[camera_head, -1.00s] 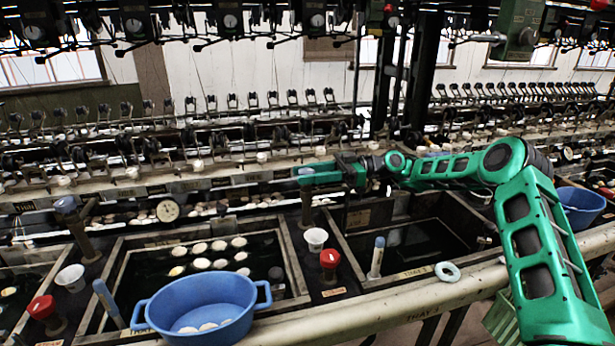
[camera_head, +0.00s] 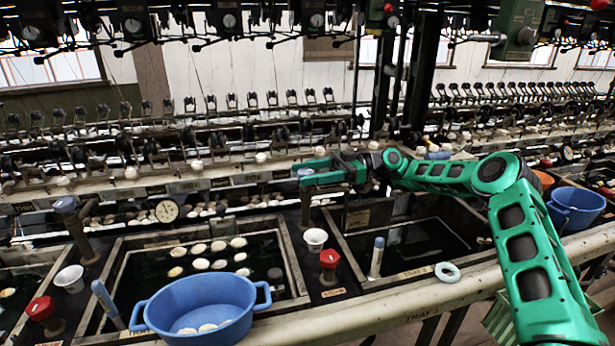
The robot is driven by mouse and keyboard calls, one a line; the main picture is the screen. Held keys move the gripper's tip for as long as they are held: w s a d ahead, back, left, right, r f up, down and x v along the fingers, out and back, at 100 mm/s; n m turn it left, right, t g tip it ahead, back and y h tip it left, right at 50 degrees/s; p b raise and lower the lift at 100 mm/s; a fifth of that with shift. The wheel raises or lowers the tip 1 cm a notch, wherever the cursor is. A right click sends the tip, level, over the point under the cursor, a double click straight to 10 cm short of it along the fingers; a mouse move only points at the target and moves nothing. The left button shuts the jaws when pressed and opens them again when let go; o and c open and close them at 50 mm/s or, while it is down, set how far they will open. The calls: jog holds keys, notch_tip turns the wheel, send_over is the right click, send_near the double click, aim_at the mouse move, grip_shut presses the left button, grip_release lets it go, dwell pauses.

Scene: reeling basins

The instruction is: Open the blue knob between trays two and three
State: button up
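The blue knob (camera_head: 306,173) sits on top of a dark post between tray two (camera_head: 288,262) and tray three (camera_head: 345,245). It is partly hidden by my gripper. My gripper (camera_head: 308,172) is green and points left, with its two fingers apart, one on the far side and one on the near side of the knob. The fingertips are at the knob; I cannot tell whether they touch it. Tray two holds dark water with several pale cocoons. Tray three holds dark water.
A red knob (camera_head: 329,259) and a white cup (camera_head: 315,239) stand between the trays, in front of the post. A blue basin (camera_head: 200,312) rests on tray two's front edge. A pale ring (camera_head: 447,272) lies on the front ledge. Reeling machinery lines the back.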

jog(key=shift+s, duration=0.15)
jog(key=v, duration=1.1)
jog(key=shift+w, duration=0.3)
